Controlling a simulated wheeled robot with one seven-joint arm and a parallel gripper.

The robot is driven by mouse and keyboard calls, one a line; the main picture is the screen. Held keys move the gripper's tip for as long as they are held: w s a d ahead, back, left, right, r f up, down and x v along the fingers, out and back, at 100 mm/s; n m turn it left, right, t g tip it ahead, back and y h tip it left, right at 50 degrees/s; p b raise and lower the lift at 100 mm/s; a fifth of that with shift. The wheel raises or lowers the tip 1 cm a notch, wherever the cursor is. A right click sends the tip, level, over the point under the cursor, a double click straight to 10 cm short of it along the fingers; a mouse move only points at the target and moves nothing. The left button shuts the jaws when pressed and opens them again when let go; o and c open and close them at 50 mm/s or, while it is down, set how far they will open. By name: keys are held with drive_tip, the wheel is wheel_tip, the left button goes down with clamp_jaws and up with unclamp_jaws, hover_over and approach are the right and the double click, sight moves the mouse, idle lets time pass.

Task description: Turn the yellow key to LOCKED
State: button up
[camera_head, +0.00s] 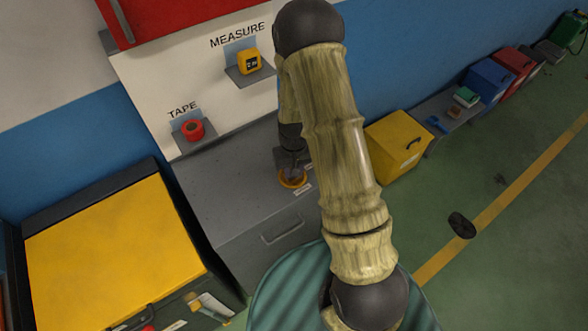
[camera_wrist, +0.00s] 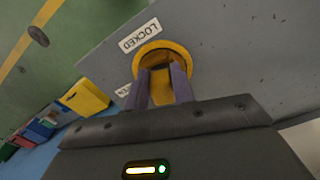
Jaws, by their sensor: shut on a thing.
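The yellow key (camera_wrist: 161,88) sits in a round yellow collar (camera_wrist: 163,47) on the grey cabinet. My gripper (camera_wrist: 160,72) has its two fingers closed on either side of the key, over the collar. A white LOCKED label (camera_wrist: 140,35) is beside the collar in the wrist view. A second label (camera_wrist: 123,90) is mostly hidden behind a finger. In the head view my gripper (camera_head: 291,162) reaches down to the yellow collar (camera_head: 293,183) on the cabinet top. My fingers hide much of the key, so I cannot tell which label it points to.
The grey cabinet (camera_head: 225,190) has a red tape (camera_head: 194,129) and a yellow measure (camera_head: 249,62) on the panel behind it. A yellow-topped box (camera_head: 110,255) stands left. A yellow bin (camera_head: 397,143) stands right, with open green floor (camera_head: 500,235) beyond.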

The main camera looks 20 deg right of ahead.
drive_tip(key=m, duration=0.3)
drive_tip(key=shift+a+m, duration=0.25)
drive_tip(key=shift+m, duration=0.05)
drive_tip(key=shift+w, duration=0.1)
drive_tip(key=shift+m+p, duration=0.4)
drive_tip(key=shift+m, duration=0.2)
drive_tip(key=shift+w+a+m, duration=0.1)
drive_tip(key=shift+a+m, duration=0.1)
drive_tip(key=shift+m, duration=1)
drive_tip(key=m+p, duration=0.1)
drive_tip(key=m, duration=0.2)
drive_tip(key=shift+w+a, duration=0.1)
drive_tip(key=shift+a, duration=0.05)
drive_tip(key=shift+m, duration=0.3)
